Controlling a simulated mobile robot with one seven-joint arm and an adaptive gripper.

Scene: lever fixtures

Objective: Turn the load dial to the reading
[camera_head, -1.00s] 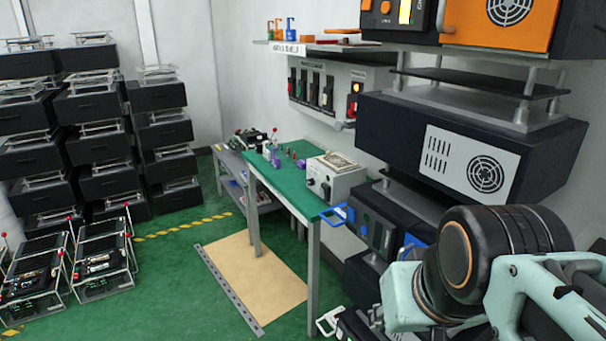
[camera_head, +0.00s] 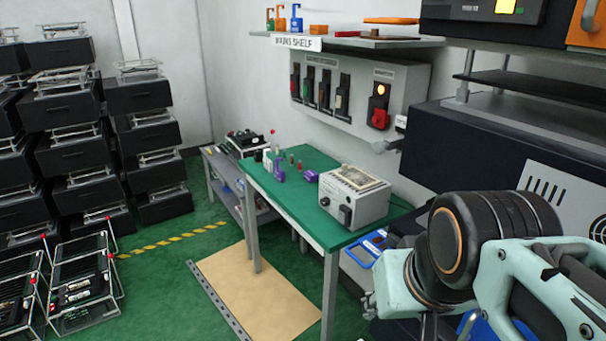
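A light grey box (camera_head: 370,208) stands on the near right part of the green-topped table (camera_head: 305,214). A beige printed plate (camera_head: 358,177) lies on top of the box. I take this box to carry the load dial; its markings are too small to read. My arm shows at the lower right, apart from the box and nearer the camera. My gripper's fingers are not visible.
A wall panel (camera_head: 410,95) with several switches, a lit orange lamp and a red knob hangs above the table. Small bottles and a purple item (camera_head: 311,176) sit left of the box. Dark equipment (camera_head: 480,150) crowds the right. Floor left of the tan mat (camera_head: 262,300) is partly clear.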

